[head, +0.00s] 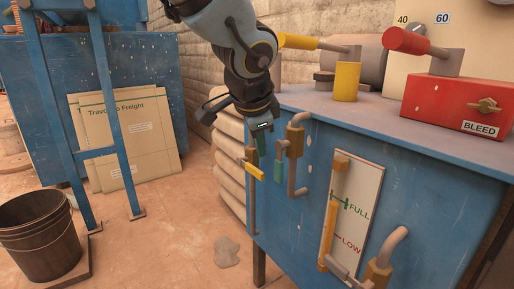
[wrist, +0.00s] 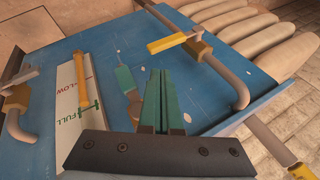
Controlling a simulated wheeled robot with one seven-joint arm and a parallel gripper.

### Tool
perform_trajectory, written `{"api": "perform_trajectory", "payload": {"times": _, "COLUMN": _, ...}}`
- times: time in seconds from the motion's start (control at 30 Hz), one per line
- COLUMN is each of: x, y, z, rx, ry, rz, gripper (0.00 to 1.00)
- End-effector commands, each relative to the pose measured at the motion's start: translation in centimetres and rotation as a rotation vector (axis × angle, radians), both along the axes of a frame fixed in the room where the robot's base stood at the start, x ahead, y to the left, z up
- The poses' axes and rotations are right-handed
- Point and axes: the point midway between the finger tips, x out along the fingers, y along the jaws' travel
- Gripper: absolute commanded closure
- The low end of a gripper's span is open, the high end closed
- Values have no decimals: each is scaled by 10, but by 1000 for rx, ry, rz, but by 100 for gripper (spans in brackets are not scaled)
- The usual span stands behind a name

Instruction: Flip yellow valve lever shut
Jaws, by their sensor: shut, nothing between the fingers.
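The yellow valve lever (head: 255,172) sits on a brass valve on the pipe at the left end of the blue tank front. In the head view it points out, sloping down to the right. In the wrist view the yellow lever (wrist: 167,43) lies across its pipe, with the brass valve body (wrist: 198,46) at its right end. My gripper (head: 262,146) is above the lever in the head view, pointing down. Its green fingers (wrist: 162,98) are together and empty. They appear apart from the lever.
A teal lever (head: 279,170) on another brass valve (head: 295,140) is close to the right of my gripper. A gauge board (head: 357,205) is farther right. A yellow-ended bar (head: 298,42) and yellow cup (head: 347,82) are on the tank top. Pale sacks (head: 231,166) stand left.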

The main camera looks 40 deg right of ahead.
Motion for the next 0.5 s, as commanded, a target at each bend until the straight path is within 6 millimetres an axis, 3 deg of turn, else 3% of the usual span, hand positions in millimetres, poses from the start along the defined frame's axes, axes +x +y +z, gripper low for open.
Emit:
{"api": "perform_trajectory", "payload": {"times": 0.2, "x": -31, "y": 18, "z": 20, "rx": -2, "ry": -4, "rz": 0, "gripper": 100}}
{"api": "perform_trajectory", "payload": {"times": 0.5, "x": -45, "y": 25, "z": 27, "rx": -2, "ry": -2, "rz": 2, "gripper": 100}}
